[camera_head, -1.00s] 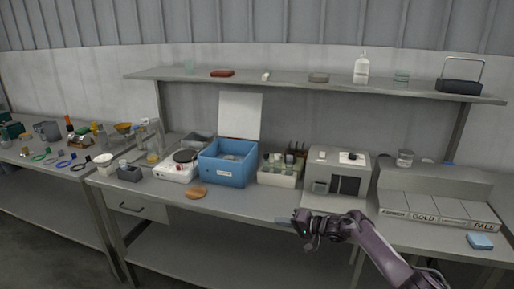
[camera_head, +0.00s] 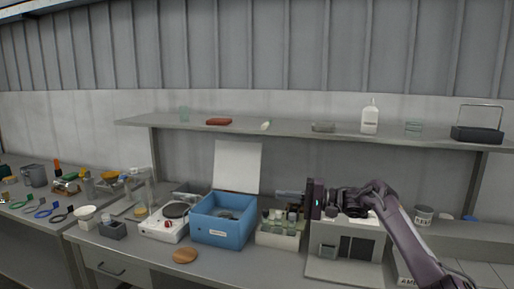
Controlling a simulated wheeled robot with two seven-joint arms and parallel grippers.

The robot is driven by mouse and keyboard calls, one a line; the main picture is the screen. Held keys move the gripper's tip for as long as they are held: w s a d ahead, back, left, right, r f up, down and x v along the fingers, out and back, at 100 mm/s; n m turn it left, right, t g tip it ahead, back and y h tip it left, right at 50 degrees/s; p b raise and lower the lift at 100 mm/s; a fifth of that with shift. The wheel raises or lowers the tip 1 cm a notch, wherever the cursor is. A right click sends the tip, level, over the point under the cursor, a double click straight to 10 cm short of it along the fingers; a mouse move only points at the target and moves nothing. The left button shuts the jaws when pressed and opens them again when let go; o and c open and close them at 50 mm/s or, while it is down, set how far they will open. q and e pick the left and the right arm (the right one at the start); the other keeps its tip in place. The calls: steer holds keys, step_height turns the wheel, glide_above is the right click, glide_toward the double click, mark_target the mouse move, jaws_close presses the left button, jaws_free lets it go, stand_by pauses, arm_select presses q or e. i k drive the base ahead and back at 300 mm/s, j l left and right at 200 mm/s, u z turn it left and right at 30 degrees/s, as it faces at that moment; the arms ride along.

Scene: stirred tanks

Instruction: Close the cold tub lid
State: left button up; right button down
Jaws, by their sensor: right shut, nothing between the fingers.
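The cold tub (camera_head: 222,233) is a blue box with a small pale label on its front, standing on the bench left of the picture's middle. Its white lid (camera_head: 238,165) stands upright at the tub's back edge, so the tub is open. Something grey shows inside it. My right gripper (camera_head: 280,194) is shut and empty. It points left, at the height of the lid's lower part and right of the lid, apart from it in the picture. My left gripper is not in view.
A rack of bottles (camera_head: 278,238) stands right of the tub, below my right gripper. A white hotplate (camera_head: 163,228) stands to its left and a round wooden piece (camera_head: 184,255) lies in front. A grey box (camera_head: 345,245) is farther right. A shelf (camera_head: 300,131) runs above.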

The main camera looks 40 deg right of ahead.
mark_target(237, 165)
steer(key=i+l, duration=0.25)
steer(key=l, duration=0.2)
steer(key=i+l, duration=0.3)
steer(key=l, duration=0.15)
steer(key=i+l, duration=0.25)
steer(key=l, duration=0.2)
steer(key=i+l, duration=0.25)
steer(key=l, duration=0.25)
